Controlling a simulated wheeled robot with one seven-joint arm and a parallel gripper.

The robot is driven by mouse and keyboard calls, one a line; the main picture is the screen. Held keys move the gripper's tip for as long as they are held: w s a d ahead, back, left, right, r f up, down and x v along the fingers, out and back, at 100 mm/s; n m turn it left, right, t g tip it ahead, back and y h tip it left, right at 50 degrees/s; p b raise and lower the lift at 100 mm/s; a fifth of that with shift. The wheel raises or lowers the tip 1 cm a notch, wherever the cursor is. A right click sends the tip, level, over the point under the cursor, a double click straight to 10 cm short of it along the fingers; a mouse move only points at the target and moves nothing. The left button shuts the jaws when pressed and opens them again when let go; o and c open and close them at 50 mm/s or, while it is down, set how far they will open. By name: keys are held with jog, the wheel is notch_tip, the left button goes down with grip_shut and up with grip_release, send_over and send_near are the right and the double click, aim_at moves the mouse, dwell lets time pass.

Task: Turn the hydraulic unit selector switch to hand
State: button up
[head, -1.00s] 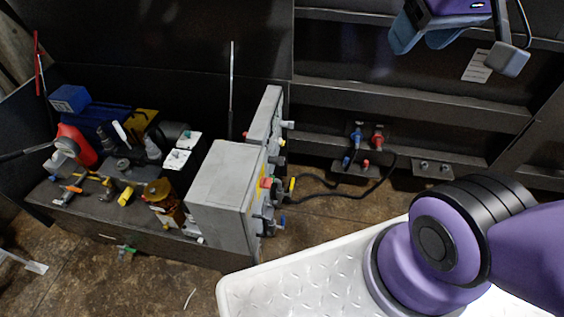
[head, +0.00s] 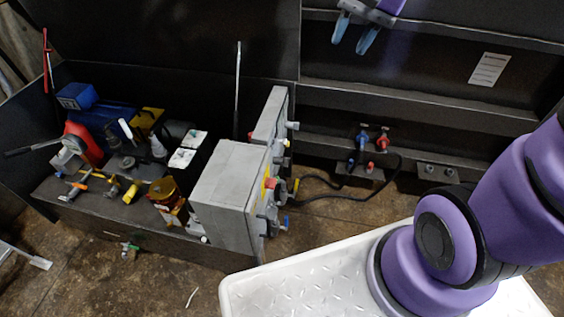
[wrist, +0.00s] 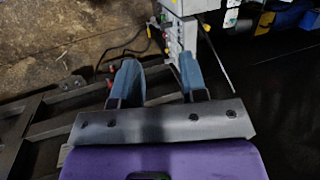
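The hydraulic unit is a grey control box (head: 222,187) at the left centre of the head view. Its knobs and switches (head: 273,190) are on the right-hand face, seen edge-on, so I cannot tell which is the selector switch or how it is set. My gripper (head: 355,38) is at the top of the head view, above and to the right of the box, well apart from it. Its two blue fingers are spread with nothing between them. In the wrist view my gripper (wrist: 161,68) is open, with the grey box (wrist: 181,38) beyond the fingertips.
A black tray (head: 130,235) holds a blue motor, a red part and several fittings left of the box. A thin upright rod (head: 238,90) stands behind it. Red and blue hose couplings (head: 372,140) with a black cable are on the dark frame at right. Brown floor lies between.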

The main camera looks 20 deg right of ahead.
jog(key=w+d+f+m+g+y, duration=0.1)
jog(key=w+f+m+y, duration=0.4)
jog(key=w+f, duration=0.6)
jog(key=w+d+f+m+g+y, duration=0.1)
jog(key=w+f+m+y, duration=0.45)
jog(key=f, duration=0.85)
jog(key=m+t+y, duration=0.2)
jog(key=m+t, duration=0.8)
jog(key=m, duration=0.7)
send_near(282, 162)
jog(key=shift+h, duration=0.25)
jog(key=x, duration=1)
jog(key=shift+w+f, duration=0.25)
jog(key=shift+w, duration=0.2)
jog(key=c, duration=0.6)
